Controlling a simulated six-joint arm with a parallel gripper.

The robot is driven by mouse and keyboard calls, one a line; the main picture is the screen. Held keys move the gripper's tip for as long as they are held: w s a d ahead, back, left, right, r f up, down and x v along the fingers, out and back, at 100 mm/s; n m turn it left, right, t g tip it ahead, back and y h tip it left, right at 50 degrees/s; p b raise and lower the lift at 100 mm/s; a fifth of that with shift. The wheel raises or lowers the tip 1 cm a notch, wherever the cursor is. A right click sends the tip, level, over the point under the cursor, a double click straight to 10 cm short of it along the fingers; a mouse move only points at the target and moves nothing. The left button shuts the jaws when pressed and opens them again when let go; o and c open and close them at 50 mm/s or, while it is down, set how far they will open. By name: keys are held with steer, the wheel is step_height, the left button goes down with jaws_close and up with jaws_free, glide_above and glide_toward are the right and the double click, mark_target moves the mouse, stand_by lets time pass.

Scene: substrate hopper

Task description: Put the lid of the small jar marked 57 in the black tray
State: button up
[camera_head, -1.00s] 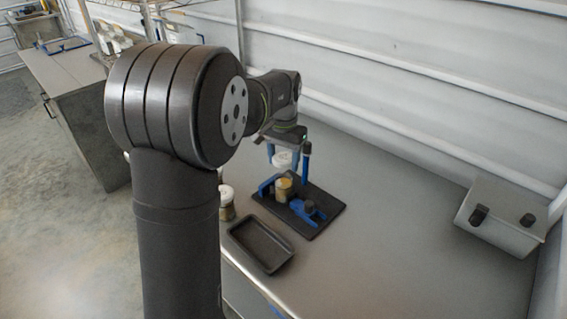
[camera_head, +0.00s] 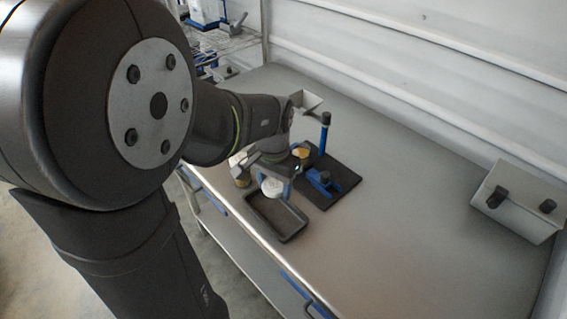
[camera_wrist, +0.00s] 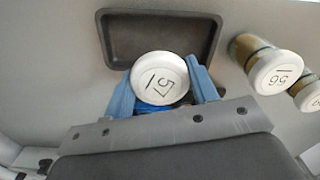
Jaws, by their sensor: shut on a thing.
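My gripper (camera_wrist: 160,92) is shut on a white round lid (camera_wrist: 160,76) marked 57, held between its two blue fingers. The lid also shows in the head view (camera_head: 272,187). The black tray (camera_wrist: 113,35) lies just beyond the lid in the wrist view, partly hidden by it. In the head view the lid is held above the far left end of the tray (camera_head: 292,236). An open jar with yellowish contents (camera_head: 301,152) stands in the blue fixture on a dark board.
A jar with a lid marked 56 (camera_wrist: 275,73) stands beside the tray, with another lidded jar (camera_wrist: 307,92) near it. The dark board (camera_head: 345,178) carries a blue post (camera_head: 324,134). A grey box with black knobs (camera_head: 517,205) stands at the right.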

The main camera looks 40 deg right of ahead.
mark_target(274, 214)
steer(key=shift+s+a+f, duration=0.15)
steer(key=shift+a+f, duration=0.15)
steer(key=shift+f, duration=3.75)
steer(key=shift+s+a+f, duration=0.1)
steer(key=shift+a+f, duration=0.05)
steer(key=o, duration=0.7)
steer(key=shift+o, duration=0.9)
steer(key=shift+r, duration=3.9)
